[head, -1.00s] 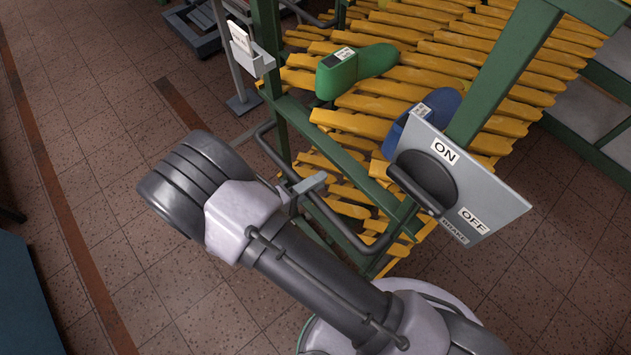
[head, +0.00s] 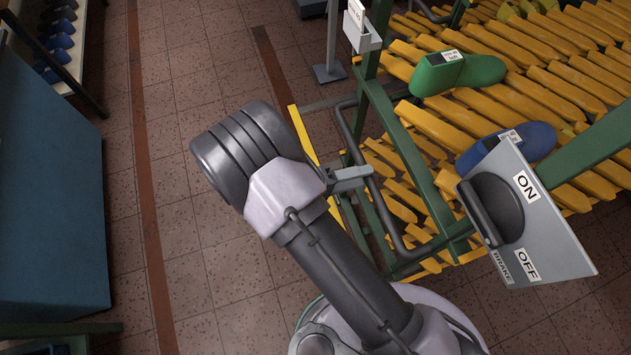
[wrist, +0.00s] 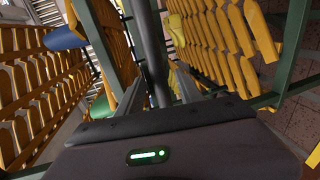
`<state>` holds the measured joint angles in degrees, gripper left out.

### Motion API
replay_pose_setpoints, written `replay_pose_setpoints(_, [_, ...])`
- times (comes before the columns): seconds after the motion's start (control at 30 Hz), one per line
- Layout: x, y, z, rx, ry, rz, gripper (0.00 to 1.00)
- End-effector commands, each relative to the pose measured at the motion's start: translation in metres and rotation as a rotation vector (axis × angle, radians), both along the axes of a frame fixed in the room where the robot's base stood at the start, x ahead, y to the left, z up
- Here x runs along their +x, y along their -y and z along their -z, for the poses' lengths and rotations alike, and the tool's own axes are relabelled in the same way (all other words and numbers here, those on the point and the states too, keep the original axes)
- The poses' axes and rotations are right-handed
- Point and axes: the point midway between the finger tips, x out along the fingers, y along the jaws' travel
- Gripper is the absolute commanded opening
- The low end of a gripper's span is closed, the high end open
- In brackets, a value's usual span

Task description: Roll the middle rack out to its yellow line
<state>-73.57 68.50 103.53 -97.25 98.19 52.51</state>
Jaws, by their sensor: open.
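The rack (head: 418,165) has a green frame and carries rows of yellow shoe lasts, with a green last (head: 480,72) and a blue last (head: 530,140) on it. A dark handle bar (head: 372,195) is on its near side. My gripper (head: 358,176) is open at this bar. In the wrist view the dark bar (wrist: 150,50) runs between the two open fingers (wrist: 160,92); contact cannot be told. A grey brake plate (head: 555,235) marked ON and OFF bears a black lever (head: 490,210); its setting is unclear. A yellow strip (head: 304,138) shows behind my arm, seemingly on the floor.
A blue-green cabinet (head: 50,190) stands at the left, with a shelf of blue lasts (head: 58,45) beyond it. Dark red lines (head: 145,170) run along the tiled floor. A grey card holder (head: 362,30) sits at the rack's corner. Open floor lies left of my arm.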

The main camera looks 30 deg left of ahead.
Motion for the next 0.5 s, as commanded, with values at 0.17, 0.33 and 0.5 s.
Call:
replay_pose_setpoints(0.17, [-0.043,-0.035,-0.014,0.004,0.000,-0.005,0.43])
replay_pose_setpoints(0.33, [-0.077,-0.060,-0.021,0.002,-0.001,-0.003,0.43])
replay_pose_setpoints(0.5, [-0.093,-0.073,-0.024,0.000,-0.001,-0.002,0.43])
